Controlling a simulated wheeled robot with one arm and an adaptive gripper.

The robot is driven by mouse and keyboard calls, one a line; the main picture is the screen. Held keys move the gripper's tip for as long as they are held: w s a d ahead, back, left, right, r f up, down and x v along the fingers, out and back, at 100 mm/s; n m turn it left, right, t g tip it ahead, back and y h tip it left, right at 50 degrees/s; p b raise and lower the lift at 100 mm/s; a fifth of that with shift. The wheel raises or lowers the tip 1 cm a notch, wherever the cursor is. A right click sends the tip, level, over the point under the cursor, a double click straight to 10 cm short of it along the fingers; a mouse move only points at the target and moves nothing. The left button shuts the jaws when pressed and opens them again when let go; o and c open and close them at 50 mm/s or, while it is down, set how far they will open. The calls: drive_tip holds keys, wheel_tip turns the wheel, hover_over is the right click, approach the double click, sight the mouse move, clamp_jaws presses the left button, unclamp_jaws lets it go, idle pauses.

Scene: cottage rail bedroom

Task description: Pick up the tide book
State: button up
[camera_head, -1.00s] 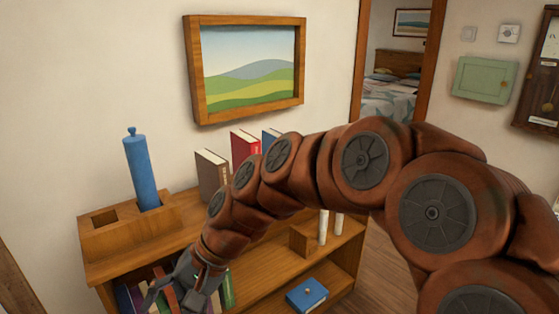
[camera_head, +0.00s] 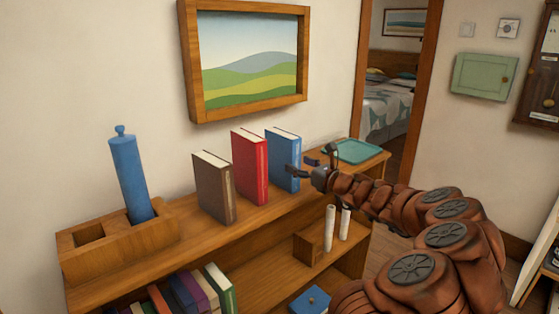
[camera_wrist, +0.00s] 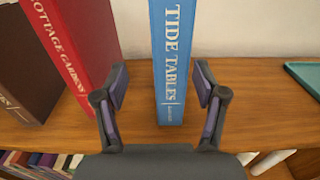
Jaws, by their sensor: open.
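The tide book is a blue upright book (camera_head: 283,158) on the top of the wooden shelf, to the right of the red book. In the wrist view its spine reads "TIDE TABLES" (camera_wrist: 173,62). My gripper (camera_head: 300,167) is open in front of it. In the wrist view the two fingers of my gripper (camera_wrist: 162,88) stand apart, one to each side of the blue spine in the picture. Whether the book is between the fingertips in depth I cannot tell. Nothing is held.
A red book (camera_head: 250,166) and a brown book (camera_head: 214,187) stand left of the blue one. A teal tray (camera_head: 358,151) lies to its right. A blue cylinder (camera_head: 131,178) stands in a wooden holder (camera_head: 70,267) at left. The wall is close behind the books.

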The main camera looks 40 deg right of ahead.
sight(288, 155)
drive_tip(key=shift+w+d, duration=0.35)
drive_tip(key=shift+w, duration=0.2)
drive_tip(key=shift+w+d, duration=0.3)
drive_tip(key=shift+w, duration=0.2)
drive_tip(key=shift+w+r+p, duration=0.2)
drive_tip(key=shift+w+p, duration=0.65)
drive_tip(key=shift+w, duration=1.7)
clamp_jaws()
